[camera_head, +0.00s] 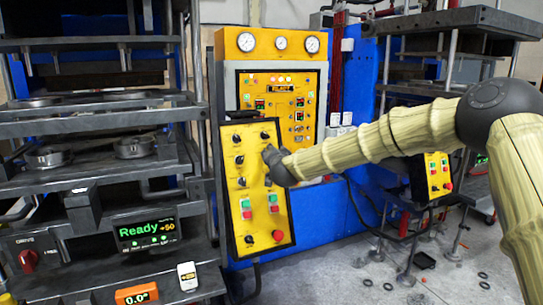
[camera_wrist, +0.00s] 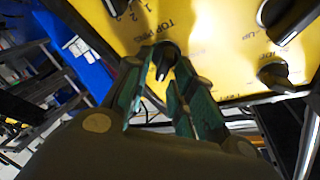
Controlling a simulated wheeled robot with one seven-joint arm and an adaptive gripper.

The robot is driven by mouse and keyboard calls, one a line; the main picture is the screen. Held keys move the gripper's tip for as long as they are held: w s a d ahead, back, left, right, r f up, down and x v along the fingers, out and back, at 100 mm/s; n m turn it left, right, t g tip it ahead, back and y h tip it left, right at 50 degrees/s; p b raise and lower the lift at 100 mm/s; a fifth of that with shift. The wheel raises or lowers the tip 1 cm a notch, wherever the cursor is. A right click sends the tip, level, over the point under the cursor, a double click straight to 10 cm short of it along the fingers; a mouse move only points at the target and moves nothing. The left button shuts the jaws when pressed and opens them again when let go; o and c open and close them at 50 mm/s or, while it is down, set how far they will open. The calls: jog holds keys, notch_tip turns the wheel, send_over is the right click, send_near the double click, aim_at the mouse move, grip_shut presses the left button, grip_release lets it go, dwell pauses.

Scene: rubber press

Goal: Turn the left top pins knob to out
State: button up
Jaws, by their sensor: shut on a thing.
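The yellow control panel (camera_head: 258,210) stands tilted in the middle of the head view, with black knobs in its upper part. My gripper (camera_head: 270,154) is at the panel's upper right, hiding the knob there. In the wrist view, the green fingers of my gripper (camera_wrist: 160,82) are closed around a black knob (camera_wrist: 164,52) with a white pointer line. I cannot read which position the pointer marks.
Other black knobs (camera_wrist: 278,76) sit close beside my gripper. A red button (camera_head: 277,235) and green and red buttons are lower on the panel. A press (camera_head: 95,115) with shelves stands at left. Small black rings lie on the floor at right.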

dwell(0.3)
jog(key=o, duration=0.7)
jog(key=v, duration=1.2)
jog(key=shift+f, duration=0.1)
